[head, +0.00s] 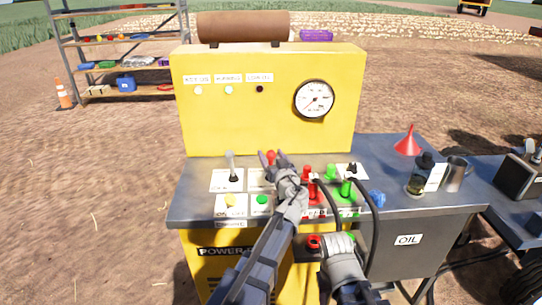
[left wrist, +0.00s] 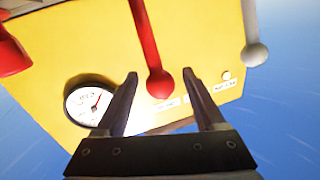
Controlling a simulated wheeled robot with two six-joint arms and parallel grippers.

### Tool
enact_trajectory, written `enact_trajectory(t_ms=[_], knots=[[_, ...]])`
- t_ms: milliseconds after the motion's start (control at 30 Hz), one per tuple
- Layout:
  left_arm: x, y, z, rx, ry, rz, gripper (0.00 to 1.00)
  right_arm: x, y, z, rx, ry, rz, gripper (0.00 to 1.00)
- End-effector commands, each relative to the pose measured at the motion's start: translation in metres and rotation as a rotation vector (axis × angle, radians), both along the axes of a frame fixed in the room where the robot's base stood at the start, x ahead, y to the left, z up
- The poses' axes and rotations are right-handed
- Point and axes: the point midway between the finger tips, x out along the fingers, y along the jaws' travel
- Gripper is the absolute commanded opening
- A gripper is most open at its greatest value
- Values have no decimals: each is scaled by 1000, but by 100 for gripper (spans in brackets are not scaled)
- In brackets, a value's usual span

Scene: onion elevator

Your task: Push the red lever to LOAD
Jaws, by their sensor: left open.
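The red lever (head: 271,156) stands on the yellow machine's control deck, to the right of a grey lever (head: 231,160). My left gripper (head: 273,160) is open at the red lever, with a finger on each side of it. In the left wrist view the red lever (left wrist: 148,45) runs between the open fingers (left wrist: 158,95), its round knob near the fingertips. I cannot tell whether the fingers touch it. The label under the lever is mostly hidden by my gripper. My right gripper (head: 341,250) is low at the front of the bench; its fingers are not clear.
Red hose fittings (head: 307,174) and green fittings (head: 347,188) with black hoses stand right of my left gripper. A gauge (head: 314,99) sits on the yellow panel. A red funnel (head: 408,141), a bottle (head: 420,176) and a metal mug (head: 455,174) stand farther right.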

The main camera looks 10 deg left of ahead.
Motion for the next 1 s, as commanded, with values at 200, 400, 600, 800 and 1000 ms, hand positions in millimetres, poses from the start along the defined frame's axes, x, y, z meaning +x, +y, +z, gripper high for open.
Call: enact_trajectory(t_ms=[200,400,600,800,1000], knots=[[3,2,0,0,0,0,71,0,0,0,0,0,0,50],[3,2,0,0,0,0,62,0,0,0,0,0,0,50],[3,2,0,0,0,0,39,0,0,0,0,0,0,50],[3,2,0,0,0,0,17,0,0,0,0,0,0,50],[3,2,0,0,0,0,0,0,0,0,0,0,0,50]])
